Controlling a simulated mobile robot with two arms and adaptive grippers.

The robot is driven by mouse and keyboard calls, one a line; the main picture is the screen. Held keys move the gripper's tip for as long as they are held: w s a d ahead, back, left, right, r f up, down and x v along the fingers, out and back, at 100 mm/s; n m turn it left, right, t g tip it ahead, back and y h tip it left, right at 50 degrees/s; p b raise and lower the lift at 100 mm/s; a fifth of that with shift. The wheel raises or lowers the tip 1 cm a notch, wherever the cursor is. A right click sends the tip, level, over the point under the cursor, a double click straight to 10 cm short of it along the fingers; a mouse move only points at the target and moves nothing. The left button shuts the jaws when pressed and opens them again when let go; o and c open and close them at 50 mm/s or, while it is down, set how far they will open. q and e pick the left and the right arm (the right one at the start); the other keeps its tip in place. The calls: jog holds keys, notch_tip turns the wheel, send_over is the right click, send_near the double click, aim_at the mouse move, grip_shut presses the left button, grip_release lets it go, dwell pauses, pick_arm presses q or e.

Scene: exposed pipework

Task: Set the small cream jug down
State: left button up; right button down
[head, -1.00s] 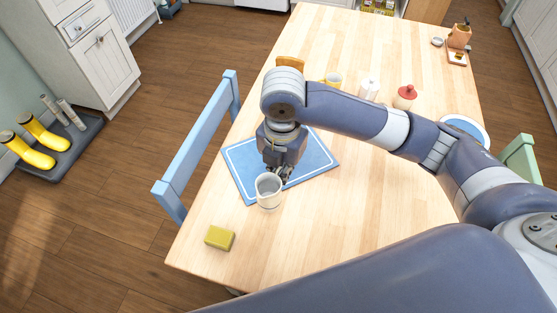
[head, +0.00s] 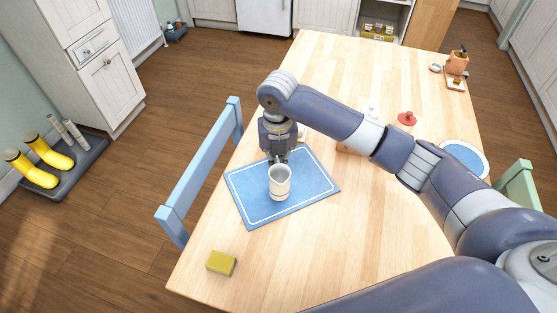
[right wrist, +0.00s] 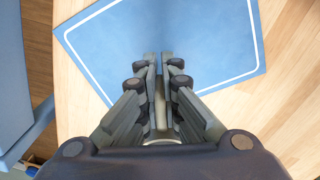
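The small cream jug (head: 280,184) is upright over the blue placemat (head: 244,203) with a white border line. I cannot tell whether its base touches the mat. My right gripper (head: 279,158) is at the jug's far side, pointing down. In the right wrist view, the fingers (right wrist: 160,62) are nearly together around a narrow cream part of the jug (right wrist: 160,112), apparently its handle. The rest of the jug is mostly hidden there by the gripper. My left gripper is not in view.
A yellow-green sponge (head: 221,262) lies near the table's front left. A blue chair (head: 200,165) stands along the left edge. Beyond my arm are a red-lidded pot (head: 407,119) and a blue-and-white plate (head: 464,158).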

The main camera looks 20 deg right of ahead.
jog(key=w, duration=0.2)
jog(key=w+d, duration=0.1)
jog(key=shift+w+d+f, duration=0.1)
jog(key=shift+w+d, duration=0.1)
jog(key=shift+w, duration=0.2)
notch_tip(320, 180, down, 4)
jog(key=shift+r+p, duration=0.15)
jog(key=shift+p, duration=0.25)
jog(key=c, duration=1.8)
grip_release()
notch_tip(320, 180, up, 12)
jog(key=shift+s+b, duration=0.15)
jog(key=shift+b, duration=0.15)
